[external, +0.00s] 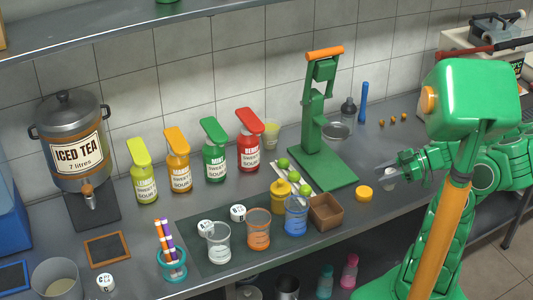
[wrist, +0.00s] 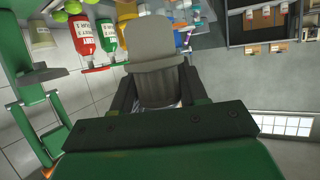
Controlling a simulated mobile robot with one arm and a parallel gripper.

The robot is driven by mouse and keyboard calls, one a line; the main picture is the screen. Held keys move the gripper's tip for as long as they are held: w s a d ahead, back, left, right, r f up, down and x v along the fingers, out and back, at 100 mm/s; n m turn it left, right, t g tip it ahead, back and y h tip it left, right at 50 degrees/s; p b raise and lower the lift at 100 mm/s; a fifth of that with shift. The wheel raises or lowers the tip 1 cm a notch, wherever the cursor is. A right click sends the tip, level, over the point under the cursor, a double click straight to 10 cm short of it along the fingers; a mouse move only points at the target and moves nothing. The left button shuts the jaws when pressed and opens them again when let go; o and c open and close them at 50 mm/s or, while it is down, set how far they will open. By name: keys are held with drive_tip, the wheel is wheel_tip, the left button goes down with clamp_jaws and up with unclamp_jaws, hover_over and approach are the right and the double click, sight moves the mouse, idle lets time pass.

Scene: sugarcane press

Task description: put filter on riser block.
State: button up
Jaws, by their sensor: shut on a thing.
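My gripper (external: 392,171) is at the right end of the counter, right of the green press. In the wrist view my gripper's dark jaws (wrist: 155,85) are shut on a pale grey piece with a rounded end (wrist: 150,40). I cannot tell for sure that this piece is the filter. In the external view a small pale thing (external: 388,181) shows at the jaws, too small to make out. No riser block can be named with certainty. A brown open-topped box (external: 326,214) and a yellow round piece (external: 364,193) lie left of my gripper, apart from it.
The green press (external: 322,165) stands upright behind, with a metal dish (external: 337,131) beside it. Cups including a blue one (external: 296,217), a yellow jar (external: 281,196) and limes (external: 292,176) crowd the middle. Sauce bottles (external: 214,155) line the wall. Counter right of the press is mostly clear.

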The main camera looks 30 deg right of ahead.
drive_tip(key=shift+s+a, duration=0.1)
drive_tip(key=shift+a, duration=0.05)
drive_tip(key=shift+f, duration=0.1)
drive_tip(key=w+f, duration=0.3)
drive_tip(key=w, duration=0.1)
drive_tip(key=w+d+f, duration=0.1)
drive_tip(key=w+f, duration=0.2)
drive_tip(key=w, duration=0.1)
drive_tip(key=w+d+f, duration=0.1)
drive_tip(key=w+f, duration=0.2)
drive_tip(key=w, duration=0.2)
drive_tip(key=shift+d, duration=0.2)
drive_tip(key=shift+w+f, duration=0.3)
drive_tip(key=shift+f, duration=1.6)
drive_tip(key=o, duration=1.1)
drive_tip(key=shift+f, duration=0.1)
drive_tip(key=shift+c, duration=0.2)
